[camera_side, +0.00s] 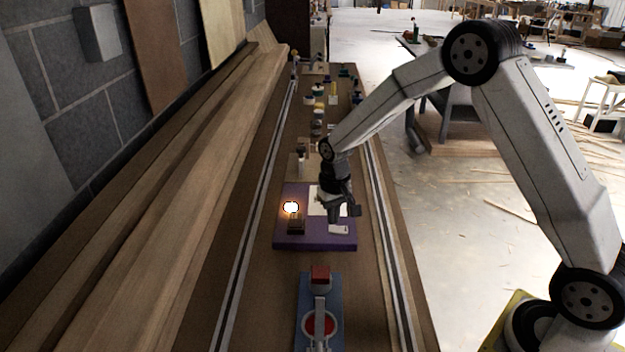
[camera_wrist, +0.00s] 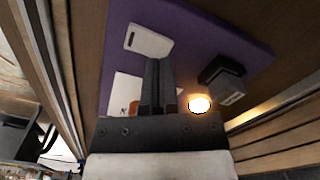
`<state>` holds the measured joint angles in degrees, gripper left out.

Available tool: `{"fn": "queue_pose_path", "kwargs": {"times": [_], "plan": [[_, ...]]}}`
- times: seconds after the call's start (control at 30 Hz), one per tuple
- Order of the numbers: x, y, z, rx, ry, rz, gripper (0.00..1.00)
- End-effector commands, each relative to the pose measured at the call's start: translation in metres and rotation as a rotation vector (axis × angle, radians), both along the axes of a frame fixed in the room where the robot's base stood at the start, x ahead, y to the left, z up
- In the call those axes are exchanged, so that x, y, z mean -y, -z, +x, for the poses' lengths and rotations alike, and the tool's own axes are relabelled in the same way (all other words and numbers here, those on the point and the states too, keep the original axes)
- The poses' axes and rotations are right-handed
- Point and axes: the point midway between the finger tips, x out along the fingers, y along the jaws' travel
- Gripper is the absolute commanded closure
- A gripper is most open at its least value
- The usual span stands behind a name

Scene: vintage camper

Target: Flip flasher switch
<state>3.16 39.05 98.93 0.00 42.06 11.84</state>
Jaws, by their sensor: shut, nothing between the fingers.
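A purple board (camera_side: 285,242) lies on the long bench and also shows in the wrist view (camera_wrist: 235,35). A small white switch block (camera_side: 339,230) sits near its front right edge; it also shows in the wrist view (camera_wrist: 147,40). A glowing round bulb (camera_side: 291,207) is lit at the left of the board, beside a dark box (camera_side: 296,224); the wrist view shows the bulb (camera_wrist: 199,104) and the box (camera_wrist: 222,78) too. My gripper (camera_side: 347,211) is shut and empty, low over the board's right side, close to the switch. In the wrist view its fingertips (camera_wrist: 158,62) appear just beside the switch; contact cannot be told.
A white plate (camera_side: 315,207) with an orange spot (camera_wrist: 134,108) lies on the board, partly behind my gripper. A blue board with a red-topped device (camera_side: 320,275) stands nearer the camera. Several small objects stand farther along the bench. Rails (camera_side: 247,215) run along both sides.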

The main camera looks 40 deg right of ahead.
Motion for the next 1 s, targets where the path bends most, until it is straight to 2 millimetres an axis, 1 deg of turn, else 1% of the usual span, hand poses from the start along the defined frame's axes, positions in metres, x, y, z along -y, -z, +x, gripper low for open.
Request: {"fn": "queue_pose_path", "kwargs": {"times": [1.0], "plan": [[0.000, 0.011, 0.000, 0.001, 0.000, 0.000, 1.00]]}}
